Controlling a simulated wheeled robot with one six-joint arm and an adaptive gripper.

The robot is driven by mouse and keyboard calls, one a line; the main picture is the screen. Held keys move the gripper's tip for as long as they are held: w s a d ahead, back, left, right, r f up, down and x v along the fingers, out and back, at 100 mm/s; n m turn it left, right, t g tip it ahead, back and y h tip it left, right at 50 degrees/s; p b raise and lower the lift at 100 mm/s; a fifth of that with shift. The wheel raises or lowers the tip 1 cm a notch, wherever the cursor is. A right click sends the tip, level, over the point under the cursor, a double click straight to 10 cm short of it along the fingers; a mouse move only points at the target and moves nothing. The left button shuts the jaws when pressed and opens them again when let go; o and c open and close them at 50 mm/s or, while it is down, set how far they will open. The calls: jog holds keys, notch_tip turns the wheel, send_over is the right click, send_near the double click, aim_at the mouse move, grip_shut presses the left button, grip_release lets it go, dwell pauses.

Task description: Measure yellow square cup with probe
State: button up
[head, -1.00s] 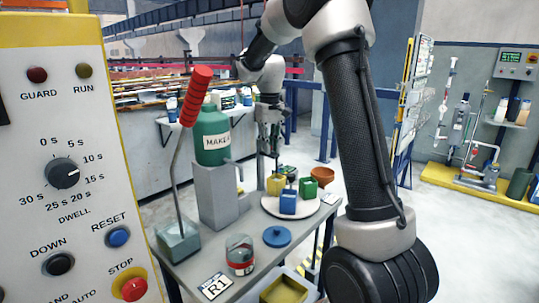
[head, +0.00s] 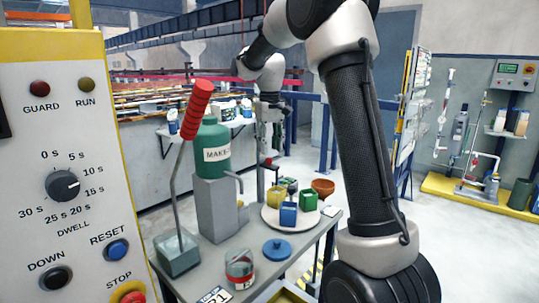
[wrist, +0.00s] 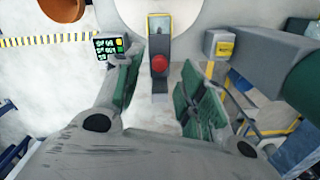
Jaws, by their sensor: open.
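A yellow square cup (head: 290,184) stands on a pale round tray (head: 270,217) in the head view, beside a blue cup (head: 288,215) and a green cup (head: 308,200). A dark upright piece partly covers its left side. My gripper (head: 269,135) hangs above and left of the cups. In the wrist view my gripper (wrist: 160,88) is open, one finger at each side. A red knob (wrist: 159,63) on a grey upright stand shows between the fingers, apart from them; it may be the probe. A small lit display (wrist: 108,47) shows beside the left finger.
An orange bowl (head: 323,187) sits at the tray's right back. A green bottle (head: 212,140) on a grey block, a red-handled lever (head: 196,103), a blue lid (head: 276,249) and a glass jar (head: 240,268) crowd the table's left and front. A control panel stands at far left.

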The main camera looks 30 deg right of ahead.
notch_tip(320, 180, up, 8)
jog(key=shift+r, duration=0.15)
dwell(0.5)
